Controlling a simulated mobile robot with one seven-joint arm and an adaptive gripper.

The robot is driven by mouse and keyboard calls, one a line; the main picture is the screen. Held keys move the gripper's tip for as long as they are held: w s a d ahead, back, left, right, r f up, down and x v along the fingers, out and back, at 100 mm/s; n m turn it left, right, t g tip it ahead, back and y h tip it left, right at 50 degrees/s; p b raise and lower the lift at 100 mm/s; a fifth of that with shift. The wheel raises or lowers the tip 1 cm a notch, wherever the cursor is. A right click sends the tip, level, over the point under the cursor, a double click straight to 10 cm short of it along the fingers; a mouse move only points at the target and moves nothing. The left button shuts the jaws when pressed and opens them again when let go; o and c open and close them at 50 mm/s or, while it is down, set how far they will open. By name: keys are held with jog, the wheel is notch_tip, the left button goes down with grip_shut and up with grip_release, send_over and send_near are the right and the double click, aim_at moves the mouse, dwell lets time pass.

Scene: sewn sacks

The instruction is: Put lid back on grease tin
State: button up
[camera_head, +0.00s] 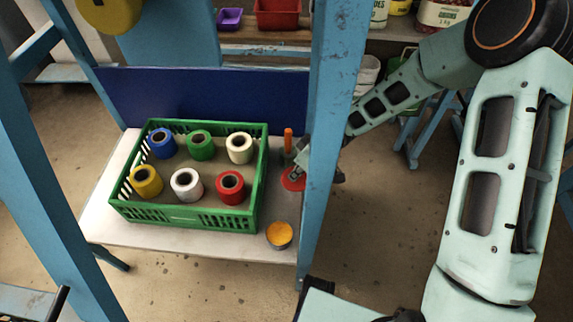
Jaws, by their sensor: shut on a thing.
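The grease tin (279,241) is a small round dark tin with yellow-orange grease showing at its open top. It stands upright at the front right corner of the pale tabletop. A flat red disc, the lid (291,183), is behind and slightly right of the tin, apart from it. My gripper (299,168) is shut on the lid. A blue post hides part of my gripper and the lid's right side. I cannot tell how high the lid is above the table.
A blue post (332,120) stands between my camera and my forearm. A green crate (185,217) with several coloured rolls fills the table's middle. An orange-handled item (288,140) stands behind the lid. Bare tabletop (180,238) shows along the front.

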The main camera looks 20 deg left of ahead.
jog(key=w+d+r+m+t+h, duration=0.1)
jog(key=w+d+r+m, duration=0.3)
jog(key=d, duration=0.6)
jog(key=w+d+r+m+t+h, duration=0.1)
jog(key=w+d+r+m, duration=0.3)
jog(key=d, duration=0.6)
jog(key=w+d+r+m+t+h, duration=0.1)
jog(key=w+d+r+m, duration=0.3)
jog(key=d+r, duration=0.5)
jog(key=d+m+h, duration=0.1)
jog(key=m, duration=0.1)
jog(key=shift+d+m, duration=0.2)
jog(key=shift+m, duration=0.2)
